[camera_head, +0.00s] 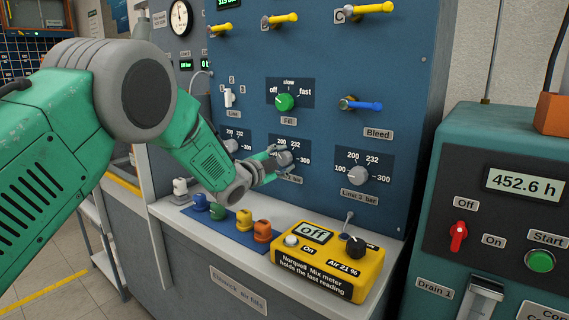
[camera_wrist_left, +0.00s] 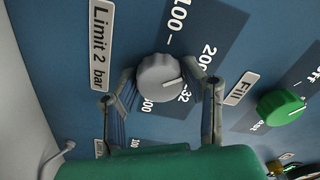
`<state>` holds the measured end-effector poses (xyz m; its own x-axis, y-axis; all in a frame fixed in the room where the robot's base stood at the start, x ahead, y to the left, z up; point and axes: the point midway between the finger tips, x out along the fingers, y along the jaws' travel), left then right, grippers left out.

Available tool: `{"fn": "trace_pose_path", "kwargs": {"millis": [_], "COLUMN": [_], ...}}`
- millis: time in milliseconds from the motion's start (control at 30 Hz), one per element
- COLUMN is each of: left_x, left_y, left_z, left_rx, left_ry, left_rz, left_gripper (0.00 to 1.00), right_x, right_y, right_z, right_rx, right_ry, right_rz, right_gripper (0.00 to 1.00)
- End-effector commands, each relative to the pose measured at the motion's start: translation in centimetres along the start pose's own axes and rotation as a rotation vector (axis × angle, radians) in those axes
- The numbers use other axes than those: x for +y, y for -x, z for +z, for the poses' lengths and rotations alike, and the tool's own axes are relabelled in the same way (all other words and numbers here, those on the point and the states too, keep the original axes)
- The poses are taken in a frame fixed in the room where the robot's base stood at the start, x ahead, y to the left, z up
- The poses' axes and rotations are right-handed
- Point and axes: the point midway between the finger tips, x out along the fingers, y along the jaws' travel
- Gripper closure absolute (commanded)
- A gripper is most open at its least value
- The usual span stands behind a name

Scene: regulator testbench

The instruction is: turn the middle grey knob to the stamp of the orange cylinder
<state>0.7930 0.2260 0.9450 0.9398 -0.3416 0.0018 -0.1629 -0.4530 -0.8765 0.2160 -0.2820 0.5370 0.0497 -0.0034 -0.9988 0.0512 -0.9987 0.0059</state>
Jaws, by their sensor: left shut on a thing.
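The middle grey knob (camera_head: 281,158) sits on the blue panel, marked Limit 2 bar in the left wrist view. My left gripper (camera_head: 272,162) is shut on this knob, one finger on each side. In the left wrist view the knob (camera_wrist_left: 159,77) has a white pointer line toward the 200 and 232 side of its scale; a finger partly hides those numbers, so the exact mark is unclear. The orange cylinder (camera_head: 262,231) stands at the right end of a row on the ledge; its stamp is not readable. My right gripper is not in view.
A right grey knob (camera_head: 356,174) and a left grey knob (camera_head: 231,146) flank the middle one. The green Fill knob (camera_head: 285,102) is above. A yellow meter (camera_head: 328,262) sits on the ledge, right of the cylinders. A teal machine (camera_head: 505,135) stands at the right.

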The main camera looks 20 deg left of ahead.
Motion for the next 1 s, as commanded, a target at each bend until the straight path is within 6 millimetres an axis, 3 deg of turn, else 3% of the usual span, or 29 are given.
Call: {"fn": "trace_pose_path", "kwargs": {"millis": [33, 400, 900, 933, 967, 1000], "left_x": [0.98, 0.94, 0.9, 0.9, 0.89, 0.84], "left_y": [0.18, 0.19, 0.2, 0.2, 0.2, 0.19], "left_z": [0.46, 0.49, 0.52, 0.52, 0.52, 0.49], "left_rx": [-0.009, -0.01, -0.009, -0.01, -0.01, -0.009], "left_ry": [-0.028, -0.159, -0.174, -0.174, -0.173, -0.173], "left_rz": [0.016, 0.018, 0.017, 0.017, 0.017, 0.016], "left_gripper": [0.92, 0.92, 0.92, 0.56, 0.45, 0.42], "right_x": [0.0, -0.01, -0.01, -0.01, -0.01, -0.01], "right_y": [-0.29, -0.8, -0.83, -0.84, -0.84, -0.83], "right_z": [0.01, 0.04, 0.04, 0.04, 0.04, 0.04], "right_rx": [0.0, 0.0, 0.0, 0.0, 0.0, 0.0], "right_ry": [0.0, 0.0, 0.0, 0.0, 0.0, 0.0], "right_rz": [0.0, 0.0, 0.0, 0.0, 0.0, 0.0], "right_gripper": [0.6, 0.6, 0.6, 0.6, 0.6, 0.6]}}
